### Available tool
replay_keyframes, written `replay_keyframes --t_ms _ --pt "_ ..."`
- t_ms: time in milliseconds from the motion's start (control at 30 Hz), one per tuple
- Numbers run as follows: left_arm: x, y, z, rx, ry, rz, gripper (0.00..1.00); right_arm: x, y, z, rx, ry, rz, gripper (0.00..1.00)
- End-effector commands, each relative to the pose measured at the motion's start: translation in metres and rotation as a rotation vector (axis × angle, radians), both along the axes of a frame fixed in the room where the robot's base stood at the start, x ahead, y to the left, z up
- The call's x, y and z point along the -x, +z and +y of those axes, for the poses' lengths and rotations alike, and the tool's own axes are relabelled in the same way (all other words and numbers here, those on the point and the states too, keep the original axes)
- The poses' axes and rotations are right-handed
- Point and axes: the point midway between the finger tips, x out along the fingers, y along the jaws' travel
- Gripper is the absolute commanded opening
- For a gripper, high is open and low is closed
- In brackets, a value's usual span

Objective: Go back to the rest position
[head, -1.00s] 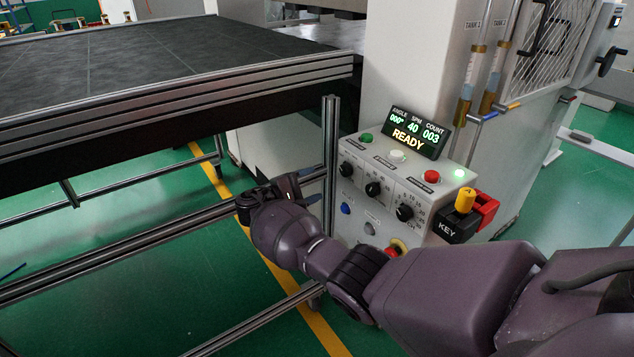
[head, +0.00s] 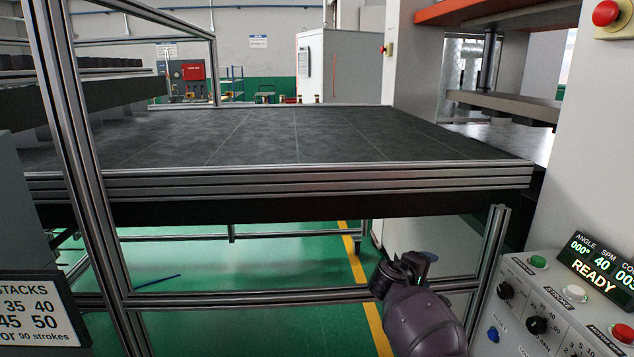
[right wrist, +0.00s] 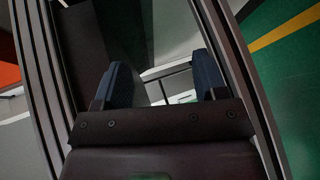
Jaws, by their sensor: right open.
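My right gripper (head: 402,268) is low in the head view, in front of the table's lower frame and left of the control panel. In the right wrist view its two dark blue fingers (right wrist: 164,85) stand apart with nothing between them. My left gripper is out of view.
A dark table (head: 290,135) with an aluminium edge spans the middle; its top is bare. An aluminium post (head: 80,180) stands at left beside a stacks sign (head: 35,312). The control panel (head: 545,315) with a READY display (head: 600,268) is at right, close to my right arm.

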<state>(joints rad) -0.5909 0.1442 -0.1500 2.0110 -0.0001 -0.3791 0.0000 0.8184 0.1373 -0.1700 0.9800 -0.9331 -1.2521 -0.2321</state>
Motion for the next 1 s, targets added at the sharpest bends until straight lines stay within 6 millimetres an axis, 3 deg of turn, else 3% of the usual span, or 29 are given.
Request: replay_keyframes --t_ms 167,367,633,1000 --pt "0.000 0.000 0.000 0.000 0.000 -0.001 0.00 0.003 -0.015 0.034 -0.290 0.215 -0.157 0.65" --pt "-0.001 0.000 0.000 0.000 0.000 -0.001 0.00 0.045 -0.042 0.062 -0.628 0.394 -0.315 0.65" --pt "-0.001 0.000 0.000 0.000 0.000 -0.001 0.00 0.130 -0.069 0.070 -0.976 0.491 -0.470 0.65" --pt "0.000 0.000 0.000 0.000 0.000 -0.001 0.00 0.265 -0.103 0.049 -1.256 0.434 -0.573 0.65"
